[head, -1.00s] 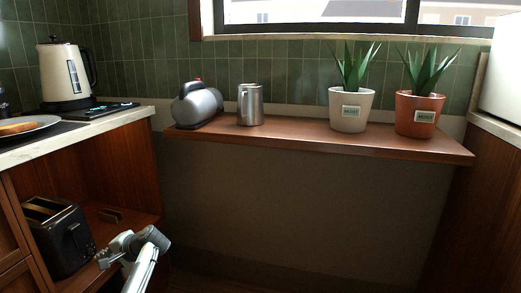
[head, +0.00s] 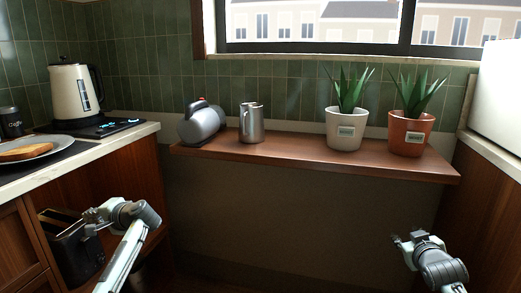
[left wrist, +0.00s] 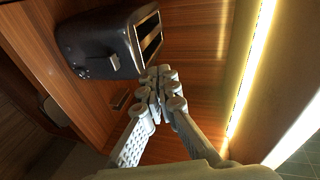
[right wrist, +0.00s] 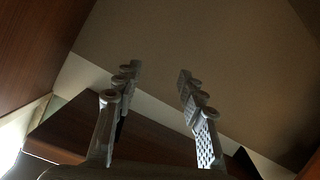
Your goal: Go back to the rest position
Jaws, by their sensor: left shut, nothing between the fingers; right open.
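My left gripper (head: 92,222) is at the lower left of the head view, in front of the black toaster (head: 75,248) in the open cabinet. In the left wrist view its fingers (left wrist: 160,88) are shut together with nothing between them, and the toaster (left wrist: 112,42) lies beyond their tips. My right gripper (head: 402,240) is at the lower right of the head view, below the shelf. In the right wrist view its fingers (right wrist: 158,85) are wide apart and empty.
A wooden shelf (head: 290,164) holds a grey kettle-like appliance (head: 203,124), a metal pitcher (head: 251,124), a white-potted plant (head: 346,130) and an orange-potted plant (head: 409,135). The left counter holds a cream kettle (head: 75,92) and a plate with bread (head: 28,151). Space below the shelf looks clear.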

